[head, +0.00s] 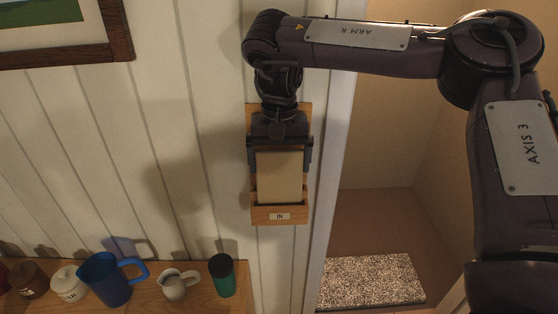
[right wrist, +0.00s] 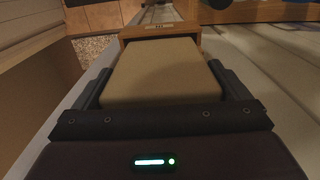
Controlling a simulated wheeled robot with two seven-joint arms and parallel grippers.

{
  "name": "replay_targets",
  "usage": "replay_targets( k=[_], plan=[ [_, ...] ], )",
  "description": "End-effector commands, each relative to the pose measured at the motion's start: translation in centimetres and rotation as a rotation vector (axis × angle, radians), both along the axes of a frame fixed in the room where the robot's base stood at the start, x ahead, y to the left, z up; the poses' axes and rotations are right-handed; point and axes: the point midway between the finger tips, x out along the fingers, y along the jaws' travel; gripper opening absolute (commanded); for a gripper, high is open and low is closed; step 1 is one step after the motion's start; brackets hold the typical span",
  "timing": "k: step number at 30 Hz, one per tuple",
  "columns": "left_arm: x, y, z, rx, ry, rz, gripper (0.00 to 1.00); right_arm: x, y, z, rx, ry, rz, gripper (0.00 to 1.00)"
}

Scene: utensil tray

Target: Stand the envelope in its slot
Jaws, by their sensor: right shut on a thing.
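The tan envelope (head: 279,176) is held upright, flat side facing out, in front of the wooden wall holder (head: 280,215). The holder's front pocket carries a small label reading "IN". My right gripper (head: 279,155) is shut on the envelope from above, with a finger at each side edge. In the head view the envelope's lower end is at the pocket's opening; I cannot tell how deep it sits. The right wrist view shows the envelope (right wrist: 162,72) between the fingers, its far end at the holder's wooden rim (right wrist: 160,31). My left gripper is not in view.
A wooden shelf (head: 150,297) at lower left bears a blue pitcher (head: 107,280), a small white jug (head: 175,284), a green cup (head: 222,276) and lidded pots (head: 68,283). A framed picture (head: 95,55) hangs upper left. A door frame stands right of the holder.

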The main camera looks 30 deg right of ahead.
Motion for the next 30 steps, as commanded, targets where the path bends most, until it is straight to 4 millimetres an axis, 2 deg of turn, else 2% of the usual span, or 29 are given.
replay_targets(
  k=[15, 30],
  plan=[
    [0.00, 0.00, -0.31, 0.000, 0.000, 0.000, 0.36, -0.06, -0.23, -0.53, -0.001, 0.002, -0.004, 0.69],
    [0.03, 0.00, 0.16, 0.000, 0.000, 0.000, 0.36, 0.04, -0.20, 0.33, 0.000, -0.003, -0.005, 0.69]
  ],
)
